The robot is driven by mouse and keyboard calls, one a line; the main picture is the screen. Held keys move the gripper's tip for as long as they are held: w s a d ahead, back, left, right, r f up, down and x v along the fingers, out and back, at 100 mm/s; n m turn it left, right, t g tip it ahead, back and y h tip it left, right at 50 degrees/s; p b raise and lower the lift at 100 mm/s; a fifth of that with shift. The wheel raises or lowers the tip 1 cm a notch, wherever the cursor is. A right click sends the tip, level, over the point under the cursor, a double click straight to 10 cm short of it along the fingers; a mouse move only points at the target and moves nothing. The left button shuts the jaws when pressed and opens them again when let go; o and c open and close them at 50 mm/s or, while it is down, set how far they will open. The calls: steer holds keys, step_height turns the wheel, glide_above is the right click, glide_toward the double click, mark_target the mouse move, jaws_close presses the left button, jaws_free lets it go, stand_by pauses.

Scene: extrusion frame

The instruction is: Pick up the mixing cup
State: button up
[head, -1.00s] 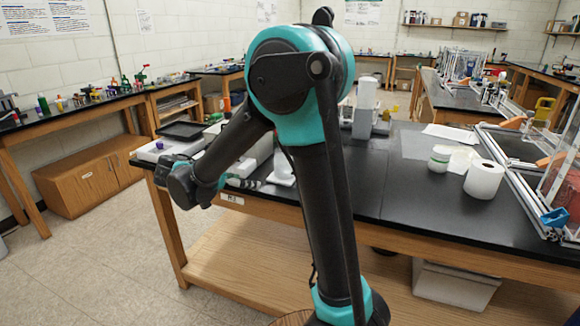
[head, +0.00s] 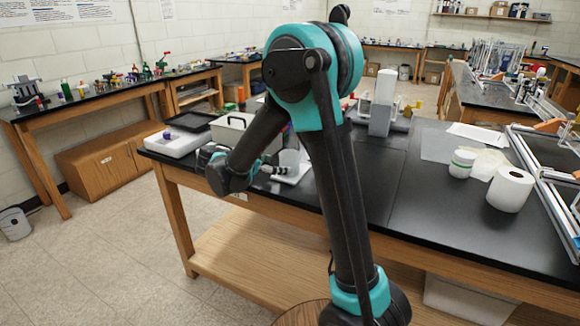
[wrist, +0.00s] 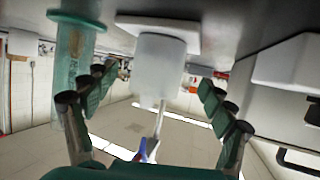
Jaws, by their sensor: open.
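The mixing cup appears to be the pale, whitish cup (wrist: 160,62) between my fingers in the wrist view, where the picture is upside down. It stands on a white base plate (wrist: 158,27); a thin stick with a blue and red end (wrist: 146,148) shows at its mouth. In the head view the cup (head: 290,160) is near the front edge of the black table. My gripper (wrist: 155,82) is open, with fingers on both sides of the cup and visible gaps to it. My arm partly hides the gripper in the head view (head: 274,170).
A teal translucent cylinder (wrist: 75,55) stands close beside the left finger in the wrist view. A white box with a handle (head: 238,130) stands near the cup. A white device (head: 172,141) sits at the table's left end. A paper roll (head: 510,190) is far right.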

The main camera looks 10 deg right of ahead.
mark_target(294, 163)
steer(key=x, duration=0.9)
steer(key=shift+d, duration=0.1)
steer(key=shift+s, duration=0.1)
steer(key=shift+c, duration=0.6)
steer(key=shift+r, duration=0.1)
steer(key=c, duration=1)
steer(key=shift+r, duration=0.2)
steer(key=shift+c, duration=0.3)
